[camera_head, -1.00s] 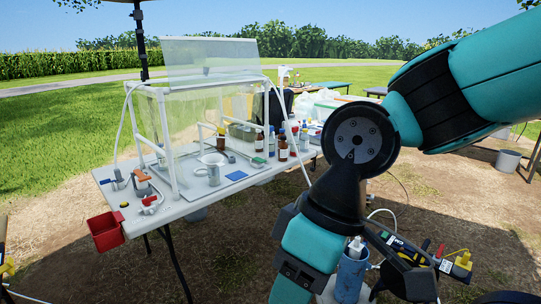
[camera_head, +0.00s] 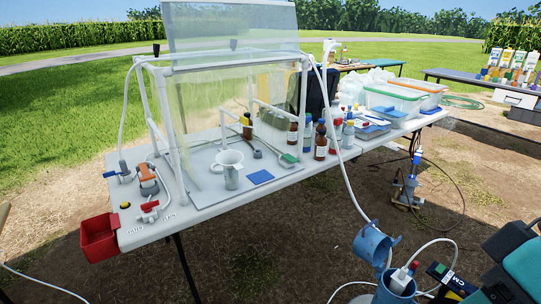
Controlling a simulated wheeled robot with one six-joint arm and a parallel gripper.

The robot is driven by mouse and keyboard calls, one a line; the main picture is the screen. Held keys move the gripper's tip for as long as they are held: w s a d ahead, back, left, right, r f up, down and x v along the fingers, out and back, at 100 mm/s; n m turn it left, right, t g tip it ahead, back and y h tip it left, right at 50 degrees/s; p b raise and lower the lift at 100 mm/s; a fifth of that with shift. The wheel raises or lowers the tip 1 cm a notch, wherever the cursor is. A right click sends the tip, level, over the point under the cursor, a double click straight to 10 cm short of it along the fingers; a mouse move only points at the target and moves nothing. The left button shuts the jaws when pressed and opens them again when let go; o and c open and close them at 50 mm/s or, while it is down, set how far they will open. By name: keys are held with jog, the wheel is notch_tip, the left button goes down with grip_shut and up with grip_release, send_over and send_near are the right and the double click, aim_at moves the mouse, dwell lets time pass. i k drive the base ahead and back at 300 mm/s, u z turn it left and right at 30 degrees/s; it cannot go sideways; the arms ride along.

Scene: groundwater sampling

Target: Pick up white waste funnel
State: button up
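The white waste funnel (camera_head: 226,160) appears as a wide-rimmed white piece on the white table (camera_head: 205,219), inside the clear-walled frame (camera_head: 162,115). A greyish cylinder (camera_head: 231,178) shows right below its rim; I cannot tell whether the funnel sits in it or is joined to it. The funnel is upright and nothing is holding it. My gripper is not in view. Only a teal and black part of my arm shows at the lower right corner.
Brown bottles (camera_head: 321,143) and blue-capped bottles stand right of the funnel. A red bin (camera_head: 99,238) hangs at the table's left end. Blue containers (camera_head: 373,244) and a white hose are at the lower right. Clear bins (camera_head: 393,98) stand farther right.

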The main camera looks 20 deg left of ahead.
aim_at(229, 159)
jog(key=i, duration=1.55)
jog(key=u, duration=1.15)
jog(key=i, duration=0.5)
jog(key=u, duration=0.5)
